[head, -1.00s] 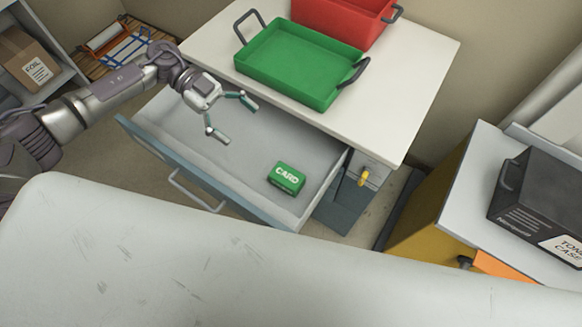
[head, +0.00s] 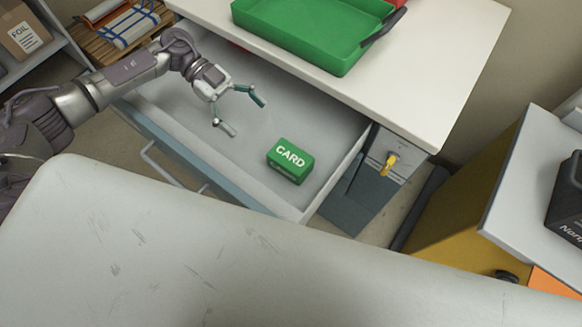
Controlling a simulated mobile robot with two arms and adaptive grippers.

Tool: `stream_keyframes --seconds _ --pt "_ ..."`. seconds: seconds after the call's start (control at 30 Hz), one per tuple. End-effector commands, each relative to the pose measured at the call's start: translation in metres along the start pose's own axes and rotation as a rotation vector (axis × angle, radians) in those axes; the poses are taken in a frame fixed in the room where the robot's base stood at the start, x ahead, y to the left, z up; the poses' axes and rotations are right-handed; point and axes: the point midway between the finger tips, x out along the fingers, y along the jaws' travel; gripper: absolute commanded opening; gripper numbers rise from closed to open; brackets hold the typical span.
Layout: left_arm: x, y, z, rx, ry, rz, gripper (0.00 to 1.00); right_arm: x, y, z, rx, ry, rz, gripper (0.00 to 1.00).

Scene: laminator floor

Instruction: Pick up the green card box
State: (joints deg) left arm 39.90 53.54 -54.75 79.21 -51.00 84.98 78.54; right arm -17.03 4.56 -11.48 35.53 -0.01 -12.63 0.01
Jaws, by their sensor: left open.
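The green card box (head: 290,161) lies in the open drawer (head: 195,106), near the drawer's right end, with its white CARD label facing up. My left gripper (head: 243,117) is open and empty. It is over the drawer, up and to the left of the card box in the picture, with its fingers pointing toward the box and apart from it. My right gripper is not in view.
A white cabinet top (head: 400,95) overhangs the drawer's back and carries a green tray (head: 300,35), with a red tray partly hidden behind it. A key (head: 390,163) sticks out of the cabinet front. A pale surface (head: 200,260) fills the foreground.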

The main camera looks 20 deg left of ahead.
Motion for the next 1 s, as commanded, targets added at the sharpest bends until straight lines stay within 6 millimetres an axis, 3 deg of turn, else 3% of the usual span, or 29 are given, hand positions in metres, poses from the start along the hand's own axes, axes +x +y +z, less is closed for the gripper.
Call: stream_keyframes --seconds 0.17,0.43,0.77,1.0 --pt "0.019 0.001 0.001 0.000 0.002 0.004 0.92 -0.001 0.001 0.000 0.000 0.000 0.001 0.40" --pt "0.071 0.000 0.001 -0.001 0.003 0.003 0.92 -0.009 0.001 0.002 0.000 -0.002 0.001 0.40" --pt "0.094 -0.001 0.004 0.000 0.002 0.000 0.92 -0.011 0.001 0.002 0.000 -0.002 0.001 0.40" --pt "0.129 -0.003 0.010 0.000 0.002 0.003 0.92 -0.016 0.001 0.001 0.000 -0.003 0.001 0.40"
